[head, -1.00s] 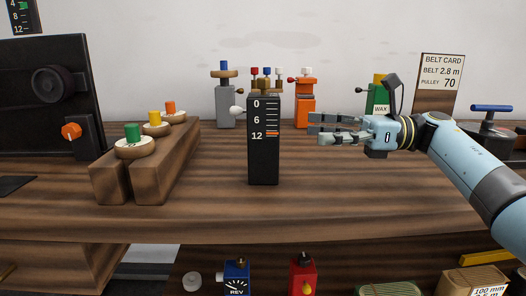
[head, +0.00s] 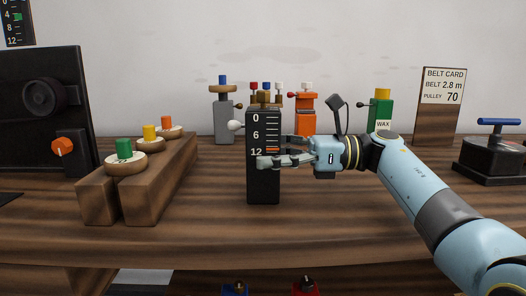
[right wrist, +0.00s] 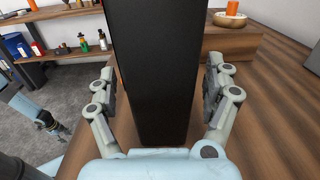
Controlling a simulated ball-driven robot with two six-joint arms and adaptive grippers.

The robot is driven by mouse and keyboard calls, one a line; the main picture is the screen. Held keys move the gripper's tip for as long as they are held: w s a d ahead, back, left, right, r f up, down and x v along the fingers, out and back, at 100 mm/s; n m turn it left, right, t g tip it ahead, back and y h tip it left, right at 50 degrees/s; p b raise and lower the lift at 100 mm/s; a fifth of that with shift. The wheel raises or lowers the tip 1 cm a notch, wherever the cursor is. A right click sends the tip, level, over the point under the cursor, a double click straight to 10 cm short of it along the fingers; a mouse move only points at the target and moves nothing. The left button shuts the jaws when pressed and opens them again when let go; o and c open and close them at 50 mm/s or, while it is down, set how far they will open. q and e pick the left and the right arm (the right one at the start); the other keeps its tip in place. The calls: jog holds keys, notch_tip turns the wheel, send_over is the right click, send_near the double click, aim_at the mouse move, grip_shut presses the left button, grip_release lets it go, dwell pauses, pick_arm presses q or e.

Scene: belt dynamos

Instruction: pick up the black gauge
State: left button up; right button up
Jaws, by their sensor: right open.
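The black gauge (head: 263,185) stands upright on the wooden bench, with a white 0, 6, 12 scale and an orange mark on its front and a white knob on its left side. My right gripper (head: 272,151) reaches it from the right; one finger crosses in front of the gauge and the other is partly hidden behind it. In the right wrist view the black gauge (right wrist: 155,75) rises between the two fingers of my right gripper (right wrist: 160,85), with a visible gap on each side.
A wooden stepped block (head: 160,182) with coloured pegs stands to the left. An orange device (head: 305,119), a grey one (head: 224,122) and a green WAX container (head: 380,112) stand behind. A black block with a blue handle (head: 490,155) is at right. The bench front is clear.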

aim_at(263, 131)
jog(key=shift+a, duration=0.55)
jog(key=shift+w, duration=0.1)
jog(key=c, duration=1.7)
jog(key=shift+r, duration=0.1)
jog(key=shift+c, duration=0.2)
jog(key=shift+r, duration=0.55)
notch_tip(263, 131, up, 3)
jog(key=shift+f, duration=0.2)
jog(key=s+d+r+p, duration=0.1)
jog(key=s+d+r, duration=0.5)
jog(key=d, duration=0.4)
jog(key=shift+s+r, duration=0.2)
jog(key=shift+r, duration=0.35)
